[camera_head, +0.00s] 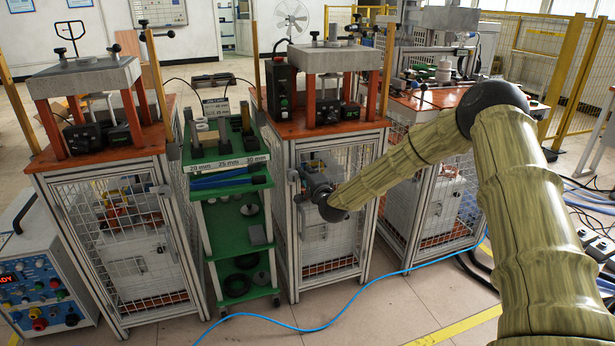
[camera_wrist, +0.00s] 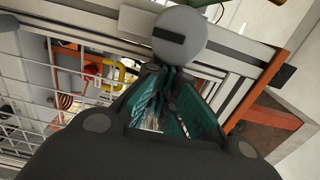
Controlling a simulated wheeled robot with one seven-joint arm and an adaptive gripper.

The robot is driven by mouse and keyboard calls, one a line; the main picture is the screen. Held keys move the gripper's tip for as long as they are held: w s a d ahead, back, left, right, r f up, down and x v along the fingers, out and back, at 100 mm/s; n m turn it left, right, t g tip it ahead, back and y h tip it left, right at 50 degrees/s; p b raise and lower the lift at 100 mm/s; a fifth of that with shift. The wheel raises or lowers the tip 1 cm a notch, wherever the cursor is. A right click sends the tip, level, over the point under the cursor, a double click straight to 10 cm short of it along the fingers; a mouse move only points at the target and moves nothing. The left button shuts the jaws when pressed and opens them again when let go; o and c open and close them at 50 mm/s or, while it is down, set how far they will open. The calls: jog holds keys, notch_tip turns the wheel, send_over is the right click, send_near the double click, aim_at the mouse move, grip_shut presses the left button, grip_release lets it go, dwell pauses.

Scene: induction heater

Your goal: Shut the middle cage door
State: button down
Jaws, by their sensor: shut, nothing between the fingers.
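The middle cage (camera_head: 330,235) is a metal frame with a mesh front door, under an orange top. The door looks close to its frame, but I cannot tell whether it is fully shut. My gripper (camera_head: 298,184) is at the upper left part of this door, near its latch side. In the wrist view my gripper (camera_wrist: 165,72) has its teal-padded fingers together and empty. Their tips are right by a round grey knob (camera_wrist: 180,36) with a dark slot, on a metal bar. Whether they touch it is unclear. Mesh (camera_wrist: 35,65) shows at the left.
A green trolley (camera_head: 225,225) stands just left of the middle cage, with another mesh cage (camera_head: 125,245) further left. A third cage (camera_head: 435,205) stands to the right, behind my arm. A blue hose (camera_head: 320,325) lies on the floor in front, where there is free room.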

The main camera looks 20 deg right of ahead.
jog(key=shift+w+r, duration=0.15)
jog(key=shift+r, duration=0.1)
jog(key=s+p, duration=0.2)
jog(key=s, duration=1.4)
notch_tip(320, 180, down, 7)
jog(key=b, duration=1.3)
jog(key=shift+r+b, duration=0.15)
jog(key=shift+b, duration=0.15)
